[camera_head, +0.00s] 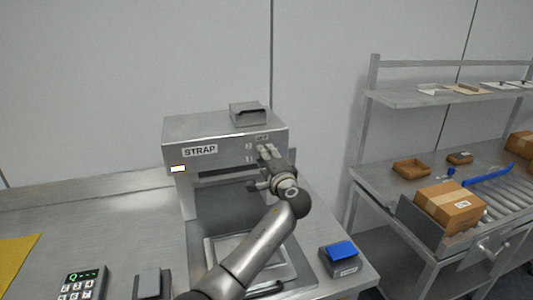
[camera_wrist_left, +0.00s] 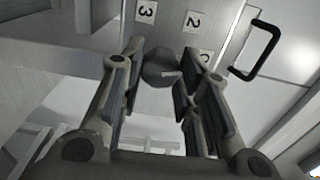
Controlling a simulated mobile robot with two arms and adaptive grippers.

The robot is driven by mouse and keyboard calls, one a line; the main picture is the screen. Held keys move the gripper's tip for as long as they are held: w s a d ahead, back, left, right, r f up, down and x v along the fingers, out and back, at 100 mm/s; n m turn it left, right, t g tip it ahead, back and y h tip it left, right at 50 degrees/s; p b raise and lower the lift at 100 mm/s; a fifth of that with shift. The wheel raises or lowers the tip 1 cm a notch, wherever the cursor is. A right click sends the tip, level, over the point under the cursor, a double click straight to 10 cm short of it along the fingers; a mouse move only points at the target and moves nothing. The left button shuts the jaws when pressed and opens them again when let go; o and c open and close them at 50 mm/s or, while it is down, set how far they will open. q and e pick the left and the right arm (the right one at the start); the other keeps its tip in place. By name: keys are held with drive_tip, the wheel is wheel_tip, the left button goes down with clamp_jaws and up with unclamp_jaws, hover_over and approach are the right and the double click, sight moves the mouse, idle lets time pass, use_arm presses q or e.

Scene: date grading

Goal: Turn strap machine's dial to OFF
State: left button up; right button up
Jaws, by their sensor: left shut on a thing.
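The strap machine (camera_head: 222,132) is a grey metal housing with a STRAP label, standing on the steel bench. Its dial (camera_wrist_left: 160,68) is a round grey knob with a short white mark, seen in the left wrist view. Number plates 3 (camera_wrist_left: 146,11) and 2 (camera_wrist_left: 192,21) sit beside it, and another plate (camera_wrist_left: 198,57) is partly hidden by a finger. My left gripper (camera_head: 264,167) is at the right of the machine's front, shut on the dial, whose mark points toward the right finger in the left wrist view. In the head view the gripper hides the dial.
A blue-topped box (camera_head: 341,259) stands at the bench's right front, and a keypad (camera_head: 80,285) at the left front. A black handle (camera_wrist_left: 261,50) shows in the left wrist view. A rack (camera_head: 367,160) with cartons (camera_head: 449,204) stands at the right. The left bench is mostly clear.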

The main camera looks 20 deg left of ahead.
use_arm(q)
drive_tip(key=shift+m+p, duration=0.85)
drive_tip(key=shift+m, duration=0.85)
drive_tip(key=shift+f, duration=0.1)
drive_tip(key=o, duration=1)
drive_tip(key=shift+s+d, duration=0.1)
drive_tip(key=v, duration=1.1)
drive_tip(key=shift+s+d, duration=0.25)
drive_tip(key=shift+s, duration=0.05)
